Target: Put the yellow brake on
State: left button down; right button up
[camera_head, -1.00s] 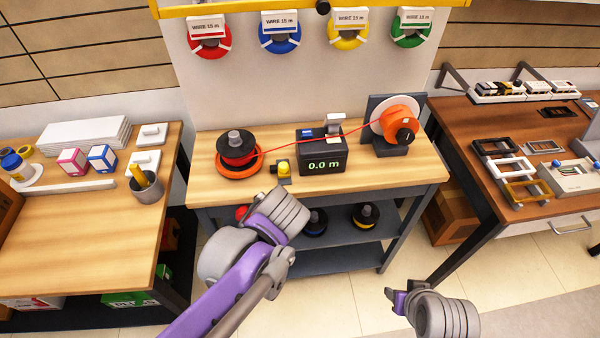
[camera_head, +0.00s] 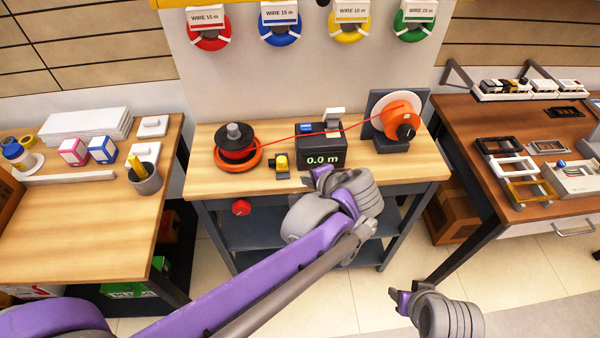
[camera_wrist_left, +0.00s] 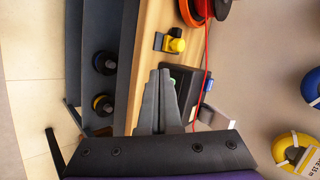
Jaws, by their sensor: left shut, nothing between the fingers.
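The yellow brake (camera_head: 282,163) is a small yellow knob on a dark base near the front edge of the middle bench, between the red wire spool (camera_head: 237,145) and the black meter box (camera_head: 323,151) reading 0.0 m. It also shows in the left wrist view (camera_wrist_left: 176,44), apart from my fingers. My left gripper (camera_head: 318,178) is at the bench's front edge, in front of the meter and right of the brake. In the left wrist view its fingers (camera_wrist_left: 160,82) are together and empty. My right gripper (camera_head: 398,297) is low at the right, away from the bench; its jaws are unclear.
A red wire runs from the spool over the meter to the orange winder (camera_head: 397,122). A pencil cup (camera_head: 145,179) stands on the left table. Frames lie on the right table (camera_head: 470,135). Lower shelves hold more spools. The bench (camera_head: 210,182) is clear left of the brake.

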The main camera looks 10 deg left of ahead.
pick_arm(q)
send_near(288, 165)
notch_tip(288, 165, down, 3)
jog(key=s+a, duration=0.1)
jog(key=shift+w+a+r, duration=0.25)
jog(key=shift+w+a, duration=0.5)
jog(key=shift+w, duration=0.15)
jog(key=shift+w+a, duration=0.4)
jog(key=shift+w, duration=0.15)
jog(key=w, duration=0.2)
jog(key=w+a, duration=0.1)
jog(key=w, duration=0.1)
jog(key=shift+a, duration=0.1)
jog(key=shift+s, duration=0.15)
